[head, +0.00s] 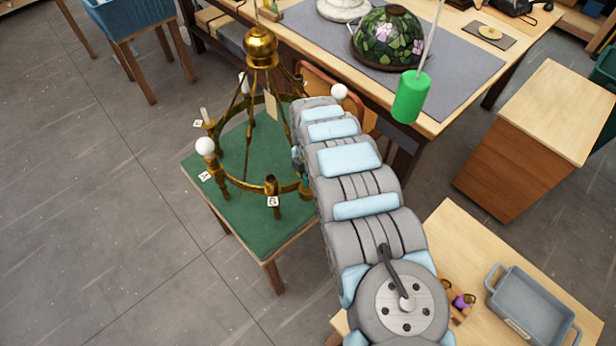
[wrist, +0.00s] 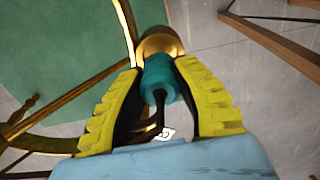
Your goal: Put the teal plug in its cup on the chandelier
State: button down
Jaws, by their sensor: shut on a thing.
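The teal plug (wrist: 158,74) sits between the yellow-padded fingers of my gripper (wrist: 162,82), which is shut on it. A dark cord or stem runs from the plug's near end. The plug's far end meets a brass cup (wrist: 160,42) in the wrist view; I cannot tell how deep it sits. The brass chandelier (head: 261,48) stands over a green-topped table in the head view, its ring bearing candle cups and white bulbs. My gripper is at the ring's right side there, mostly hidden behind my arm.
The green table (head: 235,215) lies under the chandelier. A workbench (head: 430,125) with a stained-glass lamp (head: 388,38) stands behind. A green cylinder (head: 411,97) hangs right of my arm. A grey tray (head: 530,308) is on the lower-right table. Floor at left is clear.

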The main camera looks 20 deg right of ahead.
jog(key=shift+f+b, duration=0.75)
jog(key=shift+f, duration=0.85)
jog(key=shift+f, duration=0.1)
jog(key=c, duration=0.8)
grip_release()
jog(key=shift+r, duration=0.8)
notch_tip(320, 180, up, 10)
jog(key=shift+s+d+f, duration=0.1)
jog(key=shift+f, duration=0.05)
jog(key=shift+r, duration=0.3)
